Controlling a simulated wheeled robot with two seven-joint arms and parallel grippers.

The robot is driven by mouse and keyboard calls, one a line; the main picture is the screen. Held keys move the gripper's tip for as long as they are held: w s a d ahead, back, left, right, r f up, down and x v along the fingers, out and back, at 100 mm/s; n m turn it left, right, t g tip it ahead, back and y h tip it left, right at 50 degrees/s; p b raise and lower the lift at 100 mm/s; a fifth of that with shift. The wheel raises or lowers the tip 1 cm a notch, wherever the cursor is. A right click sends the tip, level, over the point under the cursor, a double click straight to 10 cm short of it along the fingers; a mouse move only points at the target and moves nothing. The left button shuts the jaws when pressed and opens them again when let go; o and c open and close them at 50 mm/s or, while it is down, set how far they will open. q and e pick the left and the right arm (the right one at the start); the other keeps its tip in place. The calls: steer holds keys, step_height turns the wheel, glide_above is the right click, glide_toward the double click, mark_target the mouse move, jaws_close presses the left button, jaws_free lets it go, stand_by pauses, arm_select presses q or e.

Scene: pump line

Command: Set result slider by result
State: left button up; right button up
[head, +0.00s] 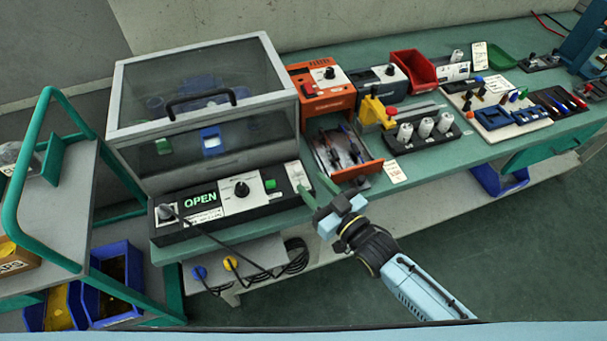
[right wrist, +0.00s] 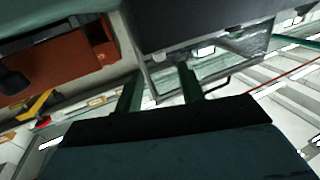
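A dark control panel (head: 230,207) runs along the front of the clear-lidded test box. Its display (head: 202,199) reads OPEN in green. It carries a black knob (head: 242,189), a green button (head: 270,184) and a pale plate (head: 297,176) at its right end. I cannot make out for certain which part is the result slider. My right gripper (head: 318,190) is just right of and in front of the panel's right end, its two green fingers apart with nothing between them. The fingers also show apart in the right wrist view (right wrist: 160,92). My left gripper is out of view.
The clear-lidded box (head: 200,95) stands shut behind the panel. A cable runs from the panel's left end. A cart (head: 55,205) stands left; floor at front right is clear.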

mark_target(300, 172)
steer(key=shift+x, duration=2.25)
jaws_close()
